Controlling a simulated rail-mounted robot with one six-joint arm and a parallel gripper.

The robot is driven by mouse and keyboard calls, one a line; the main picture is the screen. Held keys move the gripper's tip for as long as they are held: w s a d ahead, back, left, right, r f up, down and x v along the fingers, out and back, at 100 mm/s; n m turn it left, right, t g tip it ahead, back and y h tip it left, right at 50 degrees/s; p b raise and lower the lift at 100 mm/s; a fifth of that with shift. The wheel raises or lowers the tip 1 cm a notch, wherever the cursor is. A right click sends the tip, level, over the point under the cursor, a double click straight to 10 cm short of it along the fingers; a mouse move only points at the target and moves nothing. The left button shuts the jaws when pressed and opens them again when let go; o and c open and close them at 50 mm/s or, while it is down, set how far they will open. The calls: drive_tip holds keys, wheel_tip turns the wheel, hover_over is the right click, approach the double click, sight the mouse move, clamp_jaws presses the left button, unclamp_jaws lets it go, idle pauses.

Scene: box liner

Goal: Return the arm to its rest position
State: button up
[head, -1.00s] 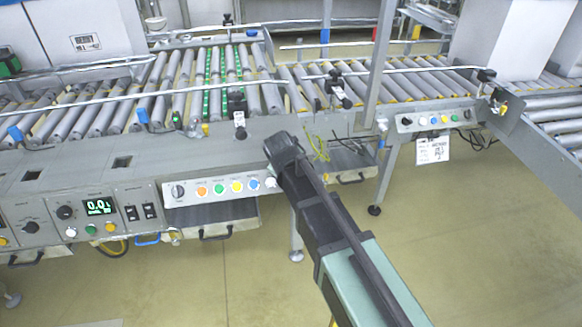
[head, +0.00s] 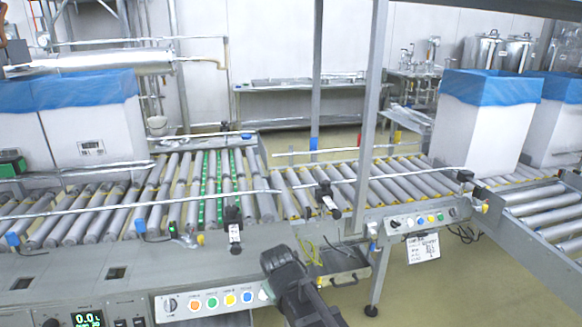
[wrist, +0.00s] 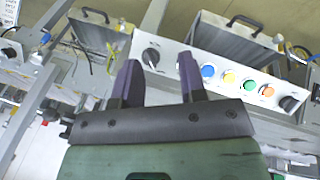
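My gripper (wrist: 159,64) shows in the wrist view with two dark fingers apart and nothing between them. It is open and empty. In the head view, the dark end of my arm (head: 285,272) is at the bottom centre, in front of the conveyor's front rail and just right of a row of coloured buttons. The fingers cannot be made out there. In the wrist view, the button panel (wrist: 232,72) lies beyond and to the right of the fingers.
A roller conveyor (head: 180,195) crosses the head view. White boxes with blue liners stand at left (head: 92,125) and right (head: 480,125). A grey upright post (head: 370,110) rises right of centre. Drawers with black handles (wrist: 245,30) show in the wrist view. Floor is open at lower right.

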drive_tip(key=s+d+m+g+y, duration=0.15)
drive_tip(key=s+d+m, duration=0.3)
drive_tip(key=d, duration=0.45)
drive_tip(key=s+d+m+g, duration=0.2)
drive_tip(key=s+d+m, duration=0.1)
drive_tip(key=s+d, duration=0.4)
wheel_tip(320, 180, up, 21)
drive_tip(key=w+d+p, duration=0.1)
drive_tip(key=d+p, duration=0.1)
drive_tip(key=p, duration=1.9)
drive_tip(key=shift+w+d+p, duration=0.3)
drive_tip(key=shift+w+p, duration=0.1)
